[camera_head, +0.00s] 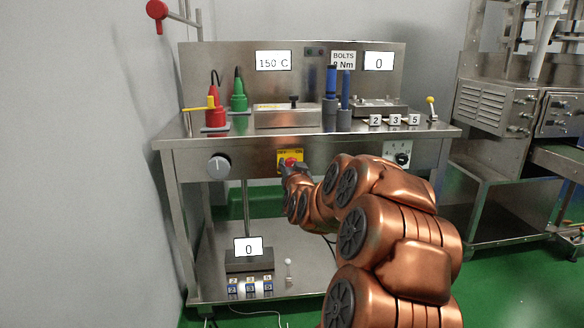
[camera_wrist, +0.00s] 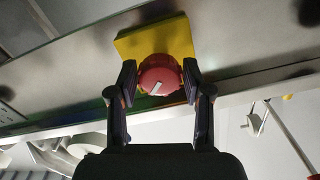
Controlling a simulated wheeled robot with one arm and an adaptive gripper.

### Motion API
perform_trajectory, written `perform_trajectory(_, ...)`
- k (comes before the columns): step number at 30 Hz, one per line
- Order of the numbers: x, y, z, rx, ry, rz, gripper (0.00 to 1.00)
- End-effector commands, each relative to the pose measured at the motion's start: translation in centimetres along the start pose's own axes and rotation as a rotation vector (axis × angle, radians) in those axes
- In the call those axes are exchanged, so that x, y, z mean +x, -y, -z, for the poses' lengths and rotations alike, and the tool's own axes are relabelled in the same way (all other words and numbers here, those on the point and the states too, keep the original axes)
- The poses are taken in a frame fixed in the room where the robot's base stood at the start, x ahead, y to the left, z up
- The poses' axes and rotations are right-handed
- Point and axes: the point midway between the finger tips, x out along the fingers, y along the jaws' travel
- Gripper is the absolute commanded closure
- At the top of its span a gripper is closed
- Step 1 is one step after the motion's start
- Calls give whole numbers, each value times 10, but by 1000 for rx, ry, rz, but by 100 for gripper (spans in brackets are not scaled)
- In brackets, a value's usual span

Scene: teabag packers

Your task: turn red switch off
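The red switch (camera_wrist: 160,76) is a round knob with a white mark, set on a yellow plate (camera_wrist: 154,38) on the front panel of the steel bench. In the wrist view the white mark is tilted. My gripper (camera_wrist: 160,80) has one finger on each side of the red knob. The fingers are apart and very close to the knob's sides; I cannot tell whether they press on it. In the head view the red switch (camera_head: 291,159) shows just above my gripper (camera_head: 287,170), and my arm comes in from the lower right.
A grey knob (camera_head: 219,167) is left of the switch and a black dial (camera_head: 403,158) is to the right, both on the bench front. Tools and displays stand on the steel bench (camera_head: 165,143). A lower shelf (camera_head: 215,290) holds a scale (camera_head: 249,260).

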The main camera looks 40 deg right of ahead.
Motion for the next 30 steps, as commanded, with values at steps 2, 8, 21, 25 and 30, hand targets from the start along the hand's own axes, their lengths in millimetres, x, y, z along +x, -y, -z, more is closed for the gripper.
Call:
perform_trajectory(2, 0, 0, 0, 0, 0, 0, 62)
perform_trajectory(8, 0, 0, 0, 0, 0, 0, 83)
perform_trajectory(21, 0, 0, 1, -58, 1, -1, 93)
perform_trajectory(25, 0, 0, 2, -128, 1, -2, 93)
perform_trajectory(30, 0, 0, 2, -266, 3, -2, 93)
